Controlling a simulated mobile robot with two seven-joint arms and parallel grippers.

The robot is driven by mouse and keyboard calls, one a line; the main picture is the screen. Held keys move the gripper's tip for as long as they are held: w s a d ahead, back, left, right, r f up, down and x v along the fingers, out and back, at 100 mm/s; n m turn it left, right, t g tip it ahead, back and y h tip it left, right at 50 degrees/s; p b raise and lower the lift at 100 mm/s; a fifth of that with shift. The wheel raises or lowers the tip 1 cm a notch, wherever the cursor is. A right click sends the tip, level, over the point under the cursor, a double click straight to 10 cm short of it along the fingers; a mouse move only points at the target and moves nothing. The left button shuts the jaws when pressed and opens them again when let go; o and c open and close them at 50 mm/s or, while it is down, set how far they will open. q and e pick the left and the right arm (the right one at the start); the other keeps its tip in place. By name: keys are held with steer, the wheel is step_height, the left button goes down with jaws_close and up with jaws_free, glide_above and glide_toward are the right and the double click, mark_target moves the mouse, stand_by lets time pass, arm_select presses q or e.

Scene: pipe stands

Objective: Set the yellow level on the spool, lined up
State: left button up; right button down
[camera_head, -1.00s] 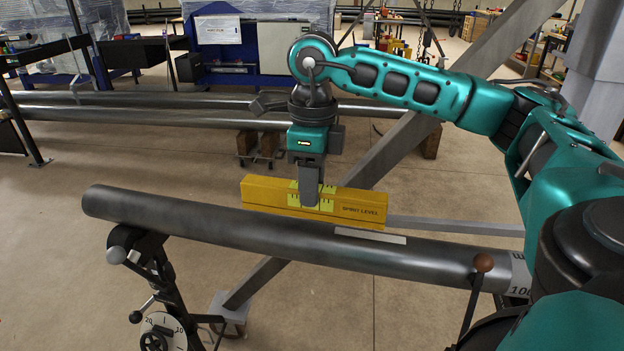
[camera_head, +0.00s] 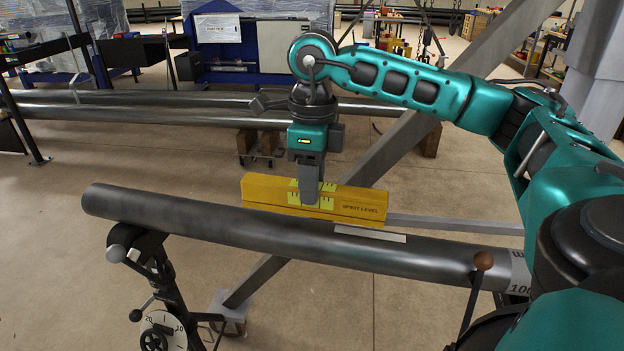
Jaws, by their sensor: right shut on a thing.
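The yellow spirit level (camera_head: 357,205) is held by my right gripper (camera_head: 308,190), which comes down from above and is shut on its middle. The level's long side runs roughly along the spool (camera_head: 200,219), a dark grey pipe lying across the stands. In the picture, the level's lower edge overlaps the pipe's upper edge. I cannot tell whether the level touches the pipe. A pale strip (camera_head: 370,234) lies on the pipe just below the level's right end. My left gripper is not in view.
A stand with a clamp and a numbered dial (camera_head: 163,331) bears the pipe's left end. A lever with a brown knob (camera_head: 484,261) rises at the right. A diagonal grey beam (camera_head: 390,150) passes behind the level.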

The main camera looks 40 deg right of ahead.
steer(key=shift+f, duration=0.15)
steer(key=shift+f+b, duration=0.85)
steer(key=shift+f, duration=0.05)
steer(key=shift+f+b, duration=0.3)
steer(key=shift+f, duration=0.1)
stand_by(1.1)
steer(key=c, duration=1.4)
jaws_free()
steer(key=shift+o, duration=1.4)
steer(key=o, duration=0.6)
steer(key=shift+c, duration=0.2)
